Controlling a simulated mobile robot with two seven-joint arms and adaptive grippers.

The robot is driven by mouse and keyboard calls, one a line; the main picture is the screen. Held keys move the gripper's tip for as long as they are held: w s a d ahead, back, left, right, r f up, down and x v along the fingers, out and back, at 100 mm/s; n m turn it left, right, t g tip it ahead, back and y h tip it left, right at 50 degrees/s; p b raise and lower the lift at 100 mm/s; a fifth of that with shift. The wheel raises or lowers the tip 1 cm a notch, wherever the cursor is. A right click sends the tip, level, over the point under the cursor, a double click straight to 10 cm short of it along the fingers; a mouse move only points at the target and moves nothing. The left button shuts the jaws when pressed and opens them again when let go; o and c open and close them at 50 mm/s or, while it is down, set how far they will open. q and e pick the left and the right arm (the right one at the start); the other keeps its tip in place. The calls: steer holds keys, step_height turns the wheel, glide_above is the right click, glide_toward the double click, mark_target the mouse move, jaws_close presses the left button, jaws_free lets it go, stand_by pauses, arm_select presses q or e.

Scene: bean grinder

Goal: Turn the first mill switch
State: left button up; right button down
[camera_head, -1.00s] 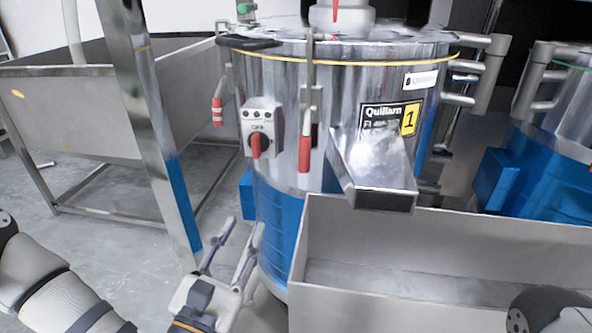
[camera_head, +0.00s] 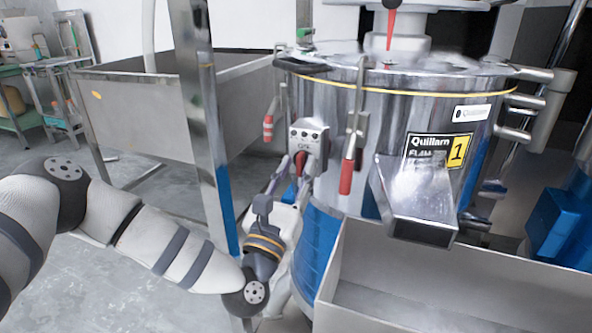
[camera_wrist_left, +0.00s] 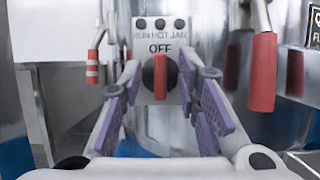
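The mill (camera_head: 345,110) is a shiny steel drum with a blue base and a yellow "1" label. Its switch box (camera_head: 308,137) has a row of small buttons and a red knob (camera_head: 301,162), which points upright under the word OFF in the left wrist view (camera_wrist_left: 160,77). My left gripper (camera_head: 291,172) is just in front of the switch, pointing at it. In the wrist view its purple-padded fingers (camera_wrist_left: 163,100) are spread on either side of the knob, with gaps on both sides. It is empty. My right gripper is out of view.
Red-handled latches hang left (camera_head: 268,125) and right (camera_head: 347,175) of the switch. A steel post (camera_head: 205,120) stands left of my gripper. A steel chute (camera_head: 415,195) juts out over a trough (camera_head: 410,318) at right. A large bin (camera_head: 120,100) stands behind left.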

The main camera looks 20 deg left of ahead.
arm_select(q)
jaws_close()
